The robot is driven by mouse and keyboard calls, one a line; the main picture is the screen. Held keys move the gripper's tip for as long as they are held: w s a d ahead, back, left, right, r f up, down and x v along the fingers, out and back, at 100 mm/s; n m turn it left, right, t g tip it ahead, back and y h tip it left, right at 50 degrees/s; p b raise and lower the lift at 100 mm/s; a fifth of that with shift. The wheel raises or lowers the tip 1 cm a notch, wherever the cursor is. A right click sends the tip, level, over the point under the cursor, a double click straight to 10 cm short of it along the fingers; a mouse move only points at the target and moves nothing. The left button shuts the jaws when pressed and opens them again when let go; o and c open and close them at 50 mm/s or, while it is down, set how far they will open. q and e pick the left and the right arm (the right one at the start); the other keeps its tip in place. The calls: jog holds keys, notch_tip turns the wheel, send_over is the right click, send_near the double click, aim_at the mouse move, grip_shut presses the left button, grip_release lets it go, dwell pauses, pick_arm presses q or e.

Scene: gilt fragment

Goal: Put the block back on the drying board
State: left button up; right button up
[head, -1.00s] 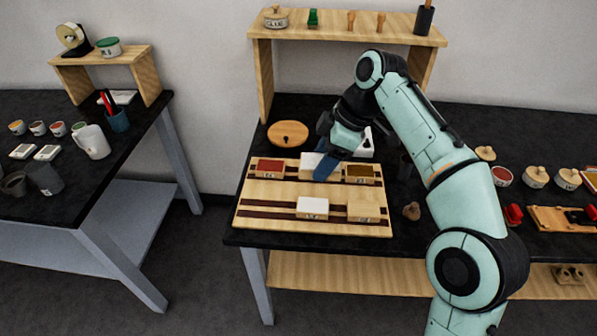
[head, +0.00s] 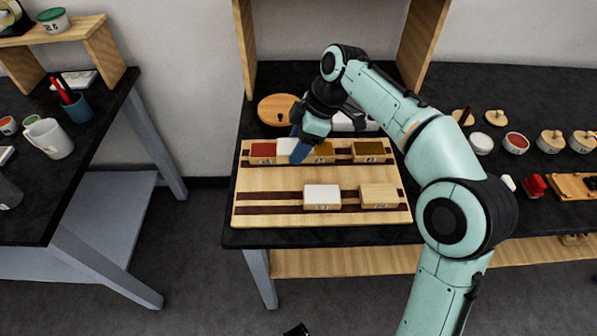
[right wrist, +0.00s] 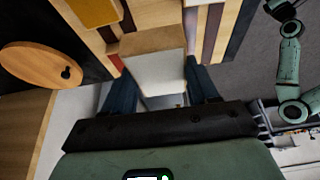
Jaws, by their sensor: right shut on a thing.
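The drying board (head: 285,178) is pale wood with dark strips and lies on the black table. My right gripper (head: 298,150) is shut on a white-topped wooden block (head: 286,146), over the board's back row. In the right wrist view the block (right wrist: 155,72) sits between the blue fingers. It is beside the red block (head: 262,150); I cannot tell if it touches the board. A dark yellow block (head: 323,150) is just right of the fingers. Part of my left arm (right wrist: 291,60) shows in the right wrist view; its fingertips are not clear.
A brown block (head: 369,149) stands at the back right of the board. A white block (head: 322,193) and a plain wooden block (head: 379,194) stand in the front row. A round wooden lid (head: 276,108) lies behind the board. Small pots (head: 516,143) are at the right.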

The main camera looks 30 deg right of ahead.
aim_at(292, 177)
notch_tip(292, 177, down, 9)
jog(key=shift+b, duration=0.9)
pick_arm(q)
jog(key=shift+w+f, duration=0.25)
jog(key=shift+f, duration=0.2)
jog(key=shift+w+f, duration=0.2)
jog(key=shift+f, duration=0.25)
pick_arm(e)
jog(key=o, duration=1.1)
jog(key=shift+o, duration=0.2)
pick_arm(q)
jog(key=r+p, duration=0.1)
jog(key=s+r+p, duration=0.1)
jog(key=p, duration=0.1)
jog(key=shift+r, duration=0.15)
pick_arm(e)
jog(key=v, duration=1.2)
